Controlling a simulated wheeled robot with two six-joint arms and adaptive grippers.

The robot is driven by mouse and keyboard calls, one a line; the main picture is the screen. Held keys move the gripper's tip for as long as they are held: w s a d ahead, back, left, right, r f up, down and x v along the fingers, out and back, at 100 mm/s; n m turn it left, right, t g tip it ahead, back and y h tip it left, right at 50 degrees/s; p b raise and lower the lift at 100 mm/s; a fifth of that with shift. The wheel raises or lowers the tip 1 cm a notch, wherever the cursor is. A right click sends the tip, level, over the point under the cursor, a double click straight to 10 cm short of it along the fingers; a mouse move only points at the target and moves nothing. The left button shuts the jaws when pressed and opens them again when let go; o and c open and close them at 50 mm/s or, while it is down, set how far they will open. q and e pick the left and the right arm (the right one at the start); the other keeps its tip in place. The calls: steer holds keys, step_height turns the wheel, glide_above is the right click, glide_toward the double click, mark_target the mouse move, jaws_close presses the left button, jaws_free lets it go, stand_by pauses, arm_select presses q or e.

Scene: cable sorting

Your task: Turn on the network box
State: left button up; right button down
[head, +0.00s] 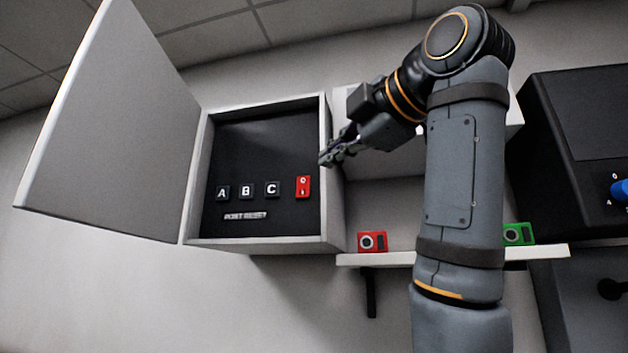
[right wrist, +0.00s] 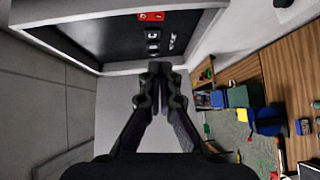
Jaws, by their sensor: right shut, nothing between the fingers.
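The network box (head: 190,215) is a white wall cabinet with its door (head: 110,120) swung open to the left. Its dark inner panel (head: 265,140) carries buttons A (head: 222,193), B (head: 247,190) and C (head: 272,189), a red switch (head: 303,187) right of them, and a small label strip (head: 245,216) below. In the right wrist view the red switch (right wrist: 151,16) shows at the top. My right gripper (head: 325,159) is shut and empty, beside the box's right wall, apart from the switch. It also shows in the right wrist view (right wrist: 160,70). My left gripper is out of view.
A white shelf (head: 390,258) right of the box holds a red device (head: 372,241) and a green device (head: 519,234). A dark machine (head: 590,110) with a blue knob (head: 620,190) stands at far right. The space before the panel is clear.

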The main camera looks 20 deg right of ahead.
steer(key=p, duration=0.5)
glide_toward(296, 196)
steer(key=w+a, duration=0.3)
steer(key=shift+w+d+f+p, duration=0.1)
steer(key=shift+w+d+p, duration=0.65)
steer(key=shift+w+d, duration=0.2)
steer(key=shift+w+d+f, duration=0.2)
steer(key=shift+w+d, duration=0.05)
steer(key=shift+w, duration=0.15)
steer(key=shift+a, duration=0.1)
steer(key=shift+s+a, duration=0.1)
